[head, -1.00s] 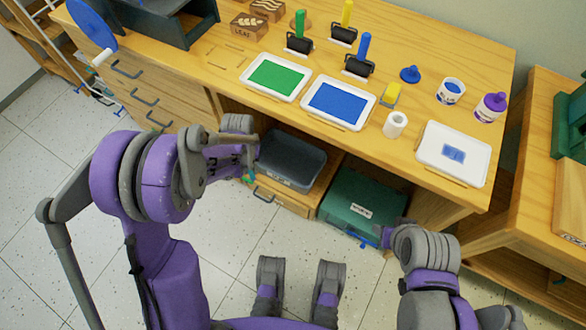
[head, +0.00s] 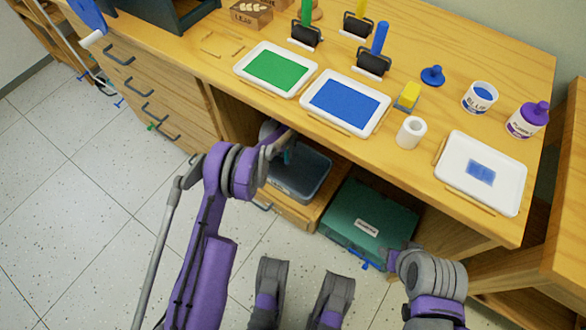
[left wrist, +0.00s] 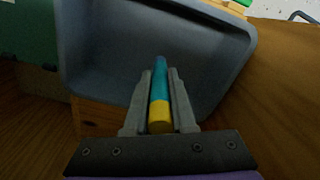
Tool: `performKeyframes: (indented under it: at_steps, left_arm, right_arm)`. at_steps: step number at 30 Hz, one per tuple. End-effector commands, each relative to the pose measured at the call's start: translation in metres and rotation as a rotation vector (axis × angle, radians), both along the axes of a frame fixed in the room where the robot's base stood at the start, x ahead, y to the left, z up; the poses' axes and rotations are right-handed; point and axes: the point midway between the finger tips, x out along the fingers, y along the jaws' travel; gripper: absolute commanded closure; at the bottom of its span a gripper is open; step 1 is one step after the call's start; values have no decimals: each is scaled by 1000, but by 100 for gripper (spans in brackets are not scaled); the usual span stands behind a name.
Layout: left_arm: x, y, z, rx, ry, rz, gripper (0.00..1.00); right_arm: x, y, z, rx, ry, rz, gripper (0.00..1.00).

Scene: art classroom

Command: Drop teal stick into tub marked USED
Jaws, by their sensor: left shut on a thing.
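The teal stick (left wrist: 160,88), with a yellow end, is held between the two fingers of my left gripper (left wrist: 160,92) in the left wrist view. In the head view my left gripper (head: 287,150) is over the dark grey tub (head: 318,166), and a bit of teal shows at its tip. In the left wrist view the tub (left wrist: 95,45) opens beyond the stick's teal end. Its label cannot be read now. My right gripper (head: 392,260) is low at the right, its fingers not clear.
A green case (head: 350,212) with a label sits right of the tub. The bench top (head: 215,75) overhangs the shelf. On it stand a green tray (head: 240,72), a blue tray (head: 306,98), a white tray (head: 508,190), rollers and paint pots.

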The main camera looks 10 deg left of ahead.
Motion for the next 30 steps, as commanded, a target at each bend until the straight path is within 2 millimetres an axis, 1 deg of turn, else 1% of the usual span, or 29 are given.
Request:
performKeyframes:
  at_steps: [5,12,15,19,25,26,30]
  left_arm:
    - [0,0,-15,0,0,0,100]
    - [0,0,-43,0,0,0,100]
    - [0,0,-52,0,0,1,100]
    - [0,0,-57,0,0,1,100]
    - [-1,0,-57,0,0,1,100]
    - [-1,0,-57,0,0,1,75]
    - [0,0,-57,0,0,1,50]
  right_arm:
    - [1,0,-6,0,1,0,50]
    - [3,0,-15,0,0,0,50]
    - [3,0,-17,0,0,0,50]
    - [4,0,-18,0,-1,0,50]
    - [3,0,-18,0,-1,0,50]
    - [3,0,-18,0,-1,0,50]
    - [3,0,-18,0,-1,0,50]
